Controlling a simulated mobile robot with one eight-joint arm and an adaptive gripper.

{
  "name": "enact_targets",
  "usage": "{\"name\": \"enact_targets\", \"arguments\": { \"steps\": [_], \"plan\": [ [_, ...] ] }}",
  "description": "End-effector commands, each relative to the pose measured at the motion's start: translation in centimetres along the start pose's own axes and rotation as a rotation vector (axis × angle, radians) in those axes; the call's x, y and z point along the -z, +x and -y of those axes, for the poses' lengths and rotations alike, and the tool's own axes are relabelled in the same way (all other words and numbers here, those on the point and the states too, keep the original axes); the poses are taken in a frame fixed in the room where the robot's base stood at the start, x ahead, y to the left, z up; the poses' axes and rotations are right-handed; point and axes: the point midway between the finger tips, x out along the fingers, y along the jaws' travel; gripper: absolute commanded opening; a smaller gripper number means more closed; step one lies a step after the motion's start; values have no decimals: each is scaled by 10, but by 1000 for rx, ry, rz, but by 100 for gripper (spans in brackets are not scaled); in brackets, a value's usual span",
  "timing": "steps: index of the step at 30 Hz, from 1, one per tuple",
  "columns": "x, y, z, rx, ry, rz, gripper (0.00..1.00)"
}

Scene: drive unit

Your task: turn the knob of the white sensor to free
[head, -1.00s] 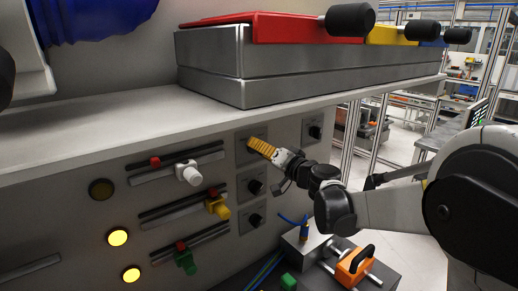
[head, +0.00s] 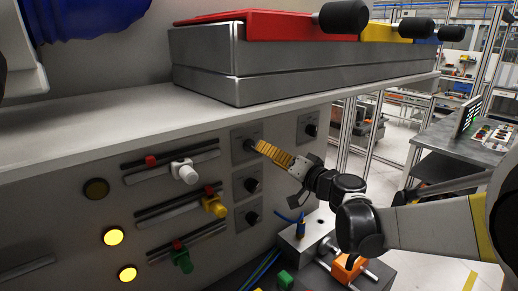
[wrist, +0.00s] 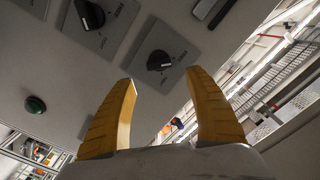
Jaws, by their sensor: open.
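The white sensor (head: 184,171) sits on the top slider rail of the grey panel. To its right, in the same row, is a black knob (head: 249,145) on a grey square plate. My gripper (head: 260,147), with yellow ribbed fingers, is open and empty just in front of this knob. In the wrist view, a black knob (wrist: 159,60) shows in the gap beyond the open fingertips (wrist: 162,76), apart from them.
Two more knobs (head: 252,185) (head: 252,217) sit below, and another (head: 311,130) to the right. A shelf (head: 120,130) with a metal box (head: 205,75) overhangs the panel. Yellow (head: 214,205) and green (head: 181,259) sensors are lower. An orange-handled part (head: 346,268) lies below my arm.

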Motion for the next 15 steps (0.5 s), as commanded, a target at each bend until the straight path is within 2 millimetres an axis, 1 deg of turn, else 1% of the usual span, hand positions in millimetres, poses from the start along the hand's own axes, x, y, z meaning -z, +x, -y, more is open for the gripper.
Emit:
{"name": "enact_targets", "arguments": {
  "steps": [1,3,6,10,15],
  "plan": [
    [0,-11,0,-2,0,-2,63],
    [0,-24,0,-2,0,-2,63],
    [1,-37,0,-1,0,-1,63],
    [0,-45,0,0,0,0,63],
    [0,-46,0,1,0,1,63]
  ]
}}
